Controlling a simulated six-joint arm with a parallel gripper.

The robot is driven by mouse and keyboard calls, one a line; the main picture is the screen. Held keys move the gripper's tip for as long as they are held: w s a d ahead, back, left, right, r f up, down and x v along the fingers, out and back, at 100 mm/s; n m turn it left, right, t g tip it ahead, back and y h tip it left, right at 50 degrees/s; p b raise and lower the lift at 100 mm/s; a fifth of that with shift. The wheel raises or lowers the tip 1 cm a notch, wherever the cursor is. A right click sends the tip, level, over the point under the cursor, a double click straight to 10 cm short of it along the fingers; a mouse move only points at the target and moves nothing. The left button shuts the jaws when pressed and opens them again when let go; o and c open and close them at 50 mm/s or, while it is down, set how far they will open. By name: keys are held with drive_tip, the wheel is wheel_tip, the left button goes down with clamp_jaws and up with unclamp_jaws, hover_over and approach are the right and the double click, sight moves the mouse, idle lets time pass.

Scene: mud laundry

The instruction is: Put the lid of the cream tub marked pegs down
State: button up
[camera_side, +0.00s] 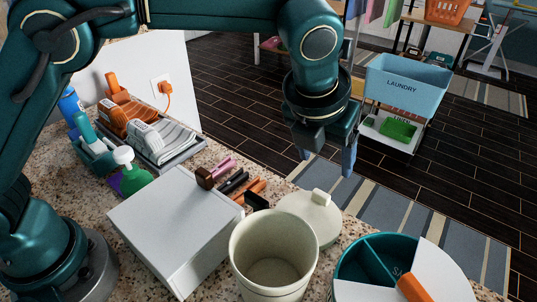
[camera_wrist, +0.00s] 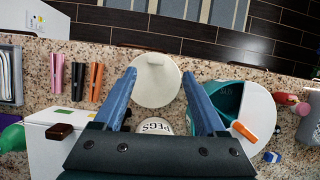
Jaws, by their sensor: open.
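The cream tub (camera_side: 247,262) stands at the front of the counter, its top open and its inside bare where visible. In the wrist view, upside-down PEGS lettering shows on a pale surface (camera_wrist: 153,127), partly covered by my gripper. The round cream lid (camera_side: 302,228) with a small knob is just behind the tub, and also shows in the wrist view (camera_wrist: 155,88). I cannot tell whether it lies on the counter or is joined to the tub. My gripper (camera_side: 328,162) is open and empty above and behind the lid; its fingers (camera_wrist: 160,74) frame the lid in the wrist view.
A white box (camera_side: 170,225) with a brown knob stands left of the tub. A teal divided round container (camera_side: 352,270) with a white cover and orange handle is at right. A tray of cloths (camera_side: 165,140) is farther left.

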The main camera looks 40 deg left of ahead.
drive_tip(key=s+a+r+n, duration=0.4)
drive_tip(key=a+n, duration=0.3)
drive_tip(key=n, duration=0.2)
drive_tip(key=s+a+r+n, duration=0.3)
drive_tip(key=s+a+n, duration=0.1)
drive_tip(key=a+n, duration=0.4)
drive_tip(key=s+a+f+n, duration=0.2)
drive_tip(key=s+n, duration=0.3)
drive_tip(key=n, duration=0.4)
drive_tip(key=s+a+f+n+t, duration=0.1)
drive_tip(key=s+a+f+n, duration=0.1)
drive_tip(key=s+n, duration=0.4)
drive_tip(key=n, duration=0.3)
drive_tip(key=shift+a, duration=0.25)
